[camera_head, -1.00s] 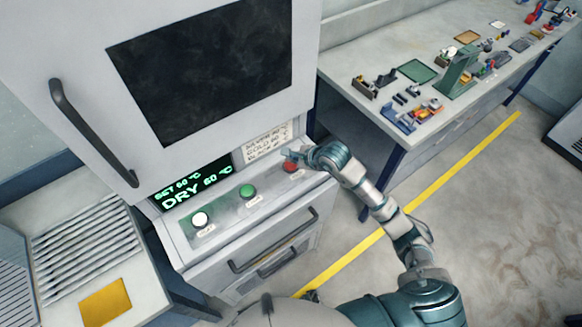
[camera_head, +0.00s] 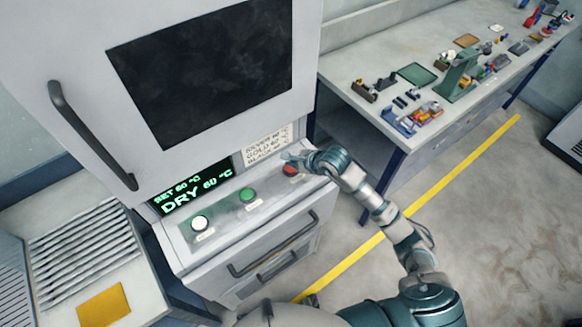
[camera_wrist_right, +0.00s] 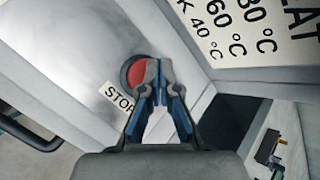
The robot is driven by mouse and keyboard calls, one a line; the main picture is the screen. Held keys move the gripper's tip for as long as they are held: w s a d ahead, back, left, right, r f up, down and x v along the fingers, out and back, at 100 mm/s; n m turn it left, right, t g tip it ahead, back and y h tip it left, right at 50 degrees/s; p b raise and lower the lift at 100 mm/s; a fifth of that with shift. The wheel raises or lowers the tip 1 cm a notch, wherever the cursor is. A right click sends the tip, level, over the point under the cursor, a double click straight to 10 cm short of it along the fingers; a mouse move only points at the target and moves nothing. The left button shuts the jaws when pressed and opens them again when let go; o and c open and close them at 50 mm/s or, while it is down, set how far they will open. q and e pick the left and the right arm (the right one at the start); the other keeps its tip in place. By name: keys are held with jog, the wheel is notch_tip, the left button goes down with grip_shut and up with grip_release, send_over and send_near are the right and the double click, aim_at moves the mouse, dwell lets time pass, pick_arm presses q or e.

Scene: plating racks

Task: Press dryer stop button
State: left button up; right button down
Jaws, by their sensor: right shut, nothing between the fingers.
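The red stop button (camera_head: 290,170) sits at the right end of the dryer's sloped control panel (camera_head: 222,213). In the right wrist view the red button (camera_wrist_right: 134,73) shows with a STOP label (camera_wrist_right: 118,97) beside it. My right gripper (camera_head: 291,157) is shut and empty, with its fingertips at the button in the head view. In the wrist view the fingertips (camera_wrist_right: 159,66) overlap the button's right part. I cannot tell whether they touch it. A green button (camera_head: 247,194) and a white button (camera_head: 199,222) sit further left. My left gripper is not in view.
The dryer's dark window (camera_head: 205,70) and door handle (camera_head: 92,135) are above the panel. A drawer handle (camera_head: 275,245) is below it. A workbench (camera_head: 345,70) with small parts stands at the right. A slatted rack (camera_head: 85,250) is at the left.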

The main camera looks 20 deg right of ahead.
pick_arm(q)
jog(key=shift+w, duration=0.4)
pick_arm(e)
jog(key=shift+f, duration=0.1)
pick_arm(q)
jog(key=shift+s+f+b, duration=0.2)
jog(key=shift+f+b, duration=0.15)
jog(key=shift+b, duration=0.05)
pick_arm(e)
jog(key=shift+f, duration=0.25)
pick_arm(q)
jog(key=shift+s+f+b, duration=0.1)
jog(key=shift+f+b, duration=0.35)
pick_arm(e)
jog(key=shift+f, duration=0.55)
jog(key=shift+r, duration=0.1)
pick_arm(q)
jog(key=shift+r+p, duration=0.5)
pick_arm(e)
jog(key=shift+r, duration=0.85)
